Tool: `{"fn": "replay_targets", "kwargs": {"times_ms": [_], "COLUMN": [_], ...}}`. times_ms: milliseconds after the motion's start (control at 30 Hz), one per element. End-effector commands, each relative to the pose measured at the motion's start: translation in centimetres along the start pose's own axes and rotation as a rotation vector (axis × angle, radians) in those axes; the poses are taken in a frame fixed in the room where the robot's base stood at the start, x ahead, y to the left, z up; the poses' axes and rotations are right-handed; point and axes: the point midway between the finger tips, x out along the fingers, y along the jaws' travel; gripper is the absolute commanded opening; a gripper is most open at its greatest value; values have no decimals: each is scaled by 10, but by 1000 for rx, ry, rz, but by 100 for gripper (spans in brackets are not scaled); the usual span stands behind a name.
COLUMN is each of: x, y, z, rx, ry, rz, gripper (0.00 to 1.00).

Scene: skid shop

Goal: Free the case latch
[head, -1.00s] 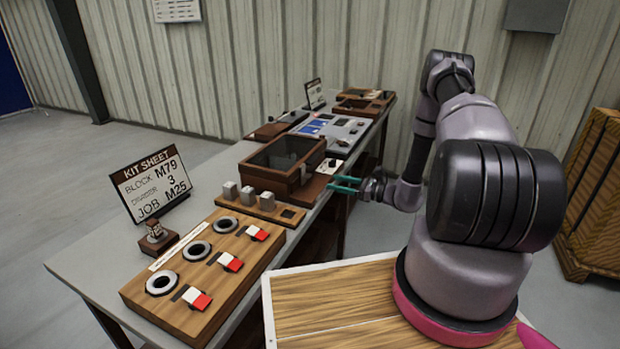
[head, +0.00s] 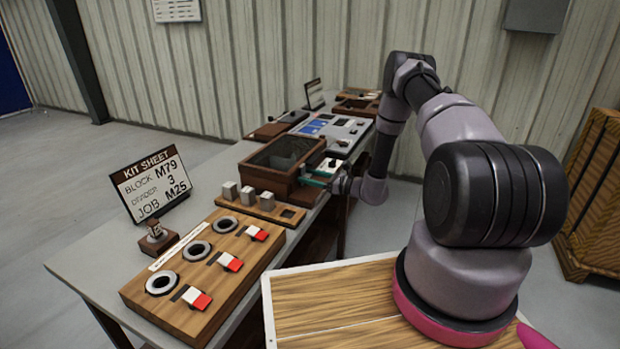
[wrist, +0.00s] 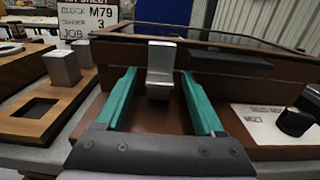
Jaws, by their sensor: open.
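The brown case (head: 283,158) with a dark clear lid stands on the bench, and the lid looks closed. In the wrist view the case (wrist: 125,52) fills the upper middle. The grey metal latch (wrist: 160,70) hangs on its front face. My gripper (wrist: 164,88) is open, with one teal finger on each side of the latch and a gap to it on both sides. In the head view my gripper (head: 316,176) is at the case's front right, and the latch is hidden there.
A wooden block rack (head: 262,206) with several grey blocks stands left of the case. A white panel with a black knob (wrist: 294,121) is close on the right. A kit sheet (head: 150,183) and a board with rings and red-white switches (head: 205,270) are nearer.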

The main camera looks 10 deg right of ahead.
Motion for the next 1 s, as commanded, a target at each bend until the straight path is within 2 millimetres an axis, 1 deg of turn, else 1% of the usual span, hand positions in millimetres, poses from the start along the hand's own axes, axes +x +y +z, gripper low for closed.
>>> {"fn": "replay_targets", "kwargs": {"times_ms": [67, 100, 167, 200, 267, 300, 1000], "x": [0, 0, 0, 0, 0, 0, -1], "y": [0, 0, 0, 0, 0, 0, 0], "z": [0, 0, 0, 0, 0, 0, 0], "rx": [0, 0, 0, 0, 0, 0, 0], "ry": [0, 0, 0, 0, 0, 0, 0], "rz": [0, 0, 0, 0, 0, 0, 0], "gripper": [70, 62, 39, 24, 1, 0, 0]}}
